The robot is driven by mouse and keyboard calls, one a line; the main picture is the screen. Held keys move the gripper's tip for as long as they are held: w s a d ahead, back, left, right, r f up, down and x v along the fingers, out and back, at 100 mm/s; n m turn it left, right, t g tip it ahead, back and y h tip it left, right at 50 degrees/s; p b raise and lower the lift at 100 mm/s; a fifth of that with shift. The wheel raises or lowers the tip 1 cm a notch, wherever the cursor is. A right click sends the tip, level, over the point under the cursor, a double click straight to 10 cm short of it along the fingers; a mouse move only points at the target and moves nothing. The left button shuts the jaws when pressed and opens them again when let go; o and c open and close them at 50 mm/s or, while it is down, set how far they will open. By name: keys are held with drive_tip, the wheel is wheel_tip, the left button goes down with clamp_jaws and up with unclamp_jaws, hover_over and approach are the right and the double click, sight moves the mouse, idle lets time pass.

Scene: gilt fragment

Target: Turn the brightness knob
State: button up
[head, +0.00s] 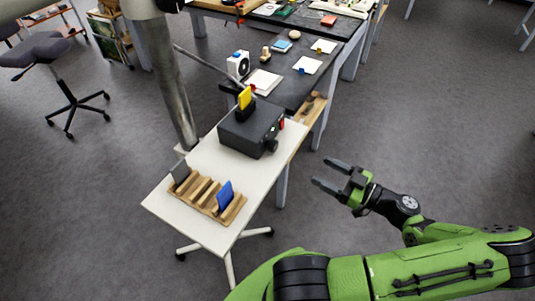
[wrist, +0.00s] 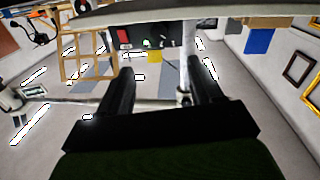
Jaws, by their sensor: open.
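My gripper (head: 328,172) is open and empty, to the right of the table and apart from the knob. In the wrist view, both fingers of my gripper (wrist: 160,82) are spread with nothing between them. A red patch (wrist: 124,37) and a small green light show on a dark panel beyond; I cannot clearly make out the knob there.
A wooden rack (head: 205,196) with a grey and a blue plate stands at the table's near end. A dark workbench (head: 290,88) with cards and small objects adjoins behind. A stool (head: 65,85) stands far left. The floor right of the table is clear.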

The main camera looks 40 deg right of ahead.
sight(276, 147)
drive_tip(key=x, duration=1.5)
drive_tip(key=shift+w, duration=0.25)
drive_tip(key=c, duration=1.1)
drive_tip(key=shift+o, duration=0.2)
drive_tip(key=m+p, duration=0.1)
drive_tip(key=m, duration=0.3)
drive_tip(key=o, duration=1.1)
drive_tip(key=shift+c, duration=0.2)
